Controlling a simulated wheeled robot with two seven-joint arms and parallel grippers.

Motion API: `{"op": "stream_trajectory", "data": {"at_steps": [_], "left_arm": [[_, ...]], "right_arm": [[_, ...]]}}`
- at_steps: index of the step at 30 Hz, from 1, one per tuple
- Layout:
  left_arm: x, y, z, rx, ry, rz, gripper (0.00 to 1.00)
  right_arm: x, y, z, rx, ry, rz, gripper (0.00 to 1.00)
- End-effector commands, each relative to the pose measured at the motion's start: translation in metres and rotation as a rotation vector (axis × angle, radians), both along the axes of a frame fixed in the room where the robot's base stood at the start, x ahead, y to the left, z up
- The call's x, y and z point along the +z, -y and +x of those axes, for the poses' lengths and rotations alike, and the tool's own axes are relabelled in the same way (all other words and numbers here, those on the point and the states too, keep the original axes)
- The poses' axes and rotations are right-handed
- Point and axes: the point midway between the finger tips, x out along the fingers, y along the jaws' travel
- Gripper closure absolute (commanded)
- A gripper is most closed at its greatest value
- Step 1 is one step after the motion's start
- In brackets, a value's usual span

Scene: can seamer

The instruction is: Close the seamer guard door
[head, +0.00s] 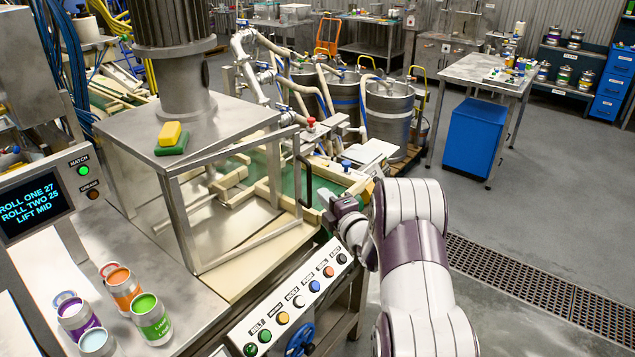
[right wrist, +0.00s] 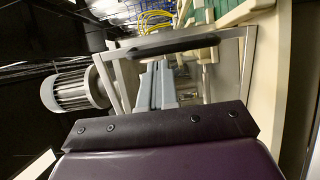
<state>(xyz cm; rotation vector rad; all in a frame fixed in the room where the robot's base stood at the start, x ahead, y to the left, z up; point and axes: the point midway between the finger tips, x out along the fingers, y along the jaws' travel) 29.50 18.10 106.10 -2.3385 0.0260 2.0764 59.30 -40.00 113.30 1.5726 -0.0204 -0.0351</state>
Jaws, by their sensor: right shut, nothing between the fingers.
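The seamer guard door (head: 295,205) is a metal-framed clear panel on the front of the seamer's guard housing (head: 225,118). It looks ajar, its right side standing out from the housing. Its black bar handle (head: 304,182) is on the right edge; in the right wrist view the handle (right wrist: 175,47) crosses ahead of the fingers. My right gripper (head: 328,203) is shut and empty, just right of and below the handle; contact with the door cannot be told. The fingers show together in the right wrist view (right wrist: 157,75). My left gripper is out of view.
A button panel (head: 292,305) lies below the door. Paint-labelled cans (head: 150,318) stand on the bench at left, beside a display (head: 32,203). A sponge (head: 171,138) rests on the housing. A conveyor (head: 330,178) runs behind my gripper. Floor at right is clear.

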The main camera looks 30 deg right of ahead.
Motion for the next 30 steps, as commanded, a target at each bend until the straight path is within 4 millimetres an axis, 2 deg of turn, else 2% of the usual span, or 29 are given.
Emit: {"op": "stream_trajectory", "data": {"at_steps": [3,9,21,23,27,30], "left_arm": [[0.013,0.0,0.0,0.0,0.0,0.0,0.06],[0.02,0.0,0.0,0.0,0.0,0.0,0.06],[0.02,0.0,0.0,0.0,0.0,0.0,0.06],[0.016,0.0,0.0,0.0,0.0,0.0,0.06],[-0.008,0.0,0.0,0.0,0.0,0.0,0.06],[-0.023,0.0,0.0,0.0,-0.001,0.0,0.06]], "right_arm": [[0.003,0.0,0.022,0.002,0.0,0.001,1.0],[0.001,0.001,0.043,0.001,-0.001,0.0,1.0],[-0.001,0.001,0.048,0.002,0.001,0.0,1.0],[-0.003,0.001,0.051,0.01,0.002,0.001,1.0],[-0.009,0.003,0.077,0.086,0.01,0.001,1.0],[-0.009,0.014,0.09,0.114,0.004,-0.004,1.0]]}}
